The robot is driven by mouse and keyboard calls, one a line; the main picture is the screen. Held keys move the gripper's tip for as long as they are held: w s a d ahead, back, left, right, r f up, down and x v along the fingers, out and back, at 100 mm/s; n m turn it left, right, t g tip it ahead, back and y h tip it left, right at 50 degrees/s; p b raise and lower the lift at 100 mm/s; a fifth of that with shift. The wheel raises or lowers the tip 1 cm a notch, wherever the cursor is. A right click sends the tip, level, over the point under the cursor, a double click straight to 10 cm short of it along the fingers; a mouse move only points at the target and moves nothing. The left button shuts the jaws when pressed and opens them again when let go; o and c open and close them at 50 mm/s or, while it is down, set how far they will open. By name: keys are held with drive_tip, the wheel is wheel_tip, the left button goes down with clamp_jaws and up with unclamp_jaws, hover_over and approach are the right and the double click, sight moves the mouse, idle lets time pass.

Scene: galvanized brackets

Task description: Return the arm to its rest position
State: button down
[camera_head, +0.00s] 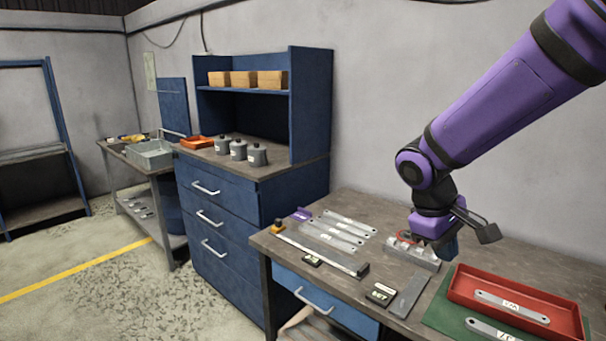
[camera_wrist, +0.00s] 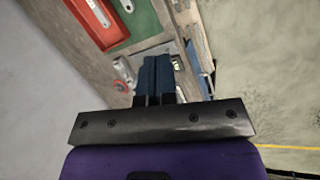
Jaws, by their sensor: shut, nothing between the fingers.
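My purple arm reaches in from the upper right in the head view. My gripper (camera_head: 446,246) hangs above the workbench, near a grey metal block (camera_head: 415,254) at its back. In the wrist view my gripper (camera_wrist: 156,62) shows its two dark blue fingers close together, shut with nothing between them. In the head view its fingertips are partly hidden behind the wrist parts, and I cannot tell how far they are above the bench.
The workbench (camera_head: 345,203) holds several flat metal brackets (camera_head: 337,229), a long bar (camera_head: 322,253) and small black labelled blocks. A red tray (camera_head: 566,322) with a bracket sits on a green mat (camera_head: 447,317) at right. A blue cabinet (camera_head: 258,202) stands left of the bench.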

drive_tip(key=s+d+r+m+t+y, duration=0.2)
drive_tip(key=s+r+m, duration=0.1)
drive_tip(key=s+r, duration=0.3)
drive_tip(key=s+d+r+m+t+y, duration=0.2)
drive_tip(key=s+r, duration=0.4)
drive_tip(key=s, duration=0.5)
drive_tip(key=shift+d+m+t, duration=0.35)
drive_tip(key=shift+m+t, duration=0.25)
drive_tip(key=shift+r, duration=0.1)
